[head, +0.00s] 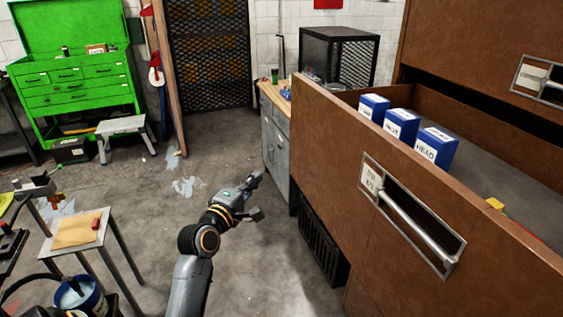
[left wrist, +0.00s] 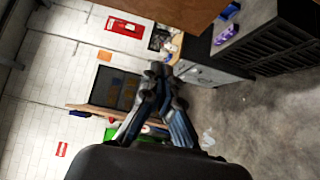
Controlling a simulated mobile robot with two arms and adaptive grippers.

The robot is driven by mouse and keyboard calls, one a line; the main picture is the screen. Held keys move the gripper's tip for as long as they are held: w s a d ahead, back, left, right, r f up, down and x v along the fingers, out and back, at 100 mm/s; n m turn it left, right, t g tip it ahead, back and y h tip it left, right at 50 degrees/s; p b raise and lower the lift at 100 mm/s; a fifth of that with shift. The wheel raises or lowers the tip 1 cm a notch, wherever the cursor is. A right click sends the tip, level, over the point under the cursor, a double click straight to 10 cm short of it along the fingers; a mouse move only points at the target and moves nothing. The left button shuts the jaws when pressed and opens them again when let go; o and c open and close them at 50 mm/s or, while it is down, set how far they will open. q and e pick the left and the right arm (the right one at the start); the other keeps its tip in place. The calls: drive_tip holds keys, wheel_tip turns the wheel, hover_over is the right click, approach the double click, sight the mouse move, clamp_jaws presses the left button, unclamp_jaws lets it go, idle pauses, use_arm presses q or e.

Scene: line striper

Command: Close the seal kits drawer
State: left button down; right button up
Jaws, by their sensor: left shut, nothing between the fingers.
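A large brown drawer (head: 325,140) stands pulled open at the right of the head view. Its front has a metal label holder and a bar handle (head: 420,228); the label is too blurred to read surely. Blue and white boxes (head: 435,147) stand inside it. Another brown drawer front (head: 480,45) with its own label and handle is above and behind. My left gripper (head: 254,190) is left of the open drawer's front, apart from it, over the floor. In the left wrist view its fingers (left wrist: 160,75) are together and empty. My right gripper is not in view.
A grey cabinet (head: 275,150) with a wooden top stands behind the open drawer. A small table (head: 75,240) and a bucket (head: 85,298) are at the lower left. A green tool chest (head: 75,80) is at the back left. The middle floor is mostly clear.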

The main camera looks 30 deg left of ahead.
use_arm(q)
drive_tip(key=w+d+p, duration=0.1)
drive_tip(key=w+p, duration=0.2)
drive_tip(key=w, duration=0.9)
drive_tip(key=shift+d+f, duration=0.15)
drive_tip(key=shift+w, duration=0.1)
drive_tip(key=shift+w, duration=0.1)
